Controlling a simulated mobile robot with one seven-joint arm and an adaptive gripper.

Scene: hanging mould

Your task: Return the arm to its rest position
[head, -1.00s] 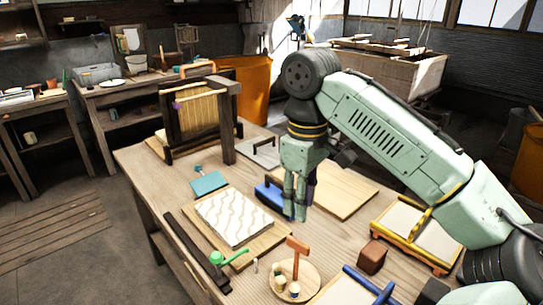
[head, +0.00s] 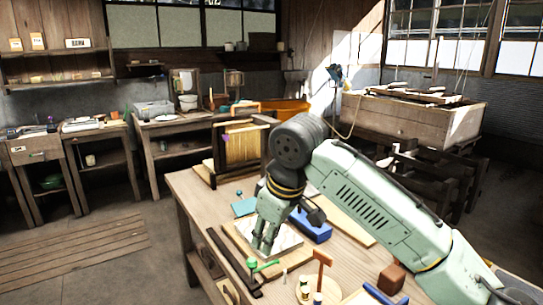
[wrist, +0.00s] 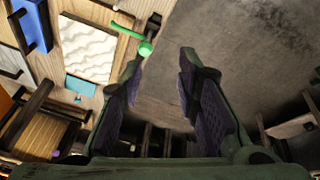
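My pale green gripper (head: 264,245) hangs at the end of my bent arm, fingers pointing down, in front of the white wavy-patterned slab (head: 285,240) in the head view. In the wrist view my gripper (wrist: 160,68) shows two dark fingers with purple pads. They stand apart with nothing between them, and floor shows behind. The wavy slab (wrist: 88,50) is off to the left there. In the head view my gripper covers part of the slab; whether it is directly above the slab or nearer the camera is hard to tell.
The wooden workbench (head: 188,188) holds a wooden frame (head: 238,150), a blue block (head: 310,228), a green-handled tool (head: 264,265), an orange-handled tool (head: 321,265) and a brown block (head: 391,278). A large wooden vat (head: 410,115) stands behind.

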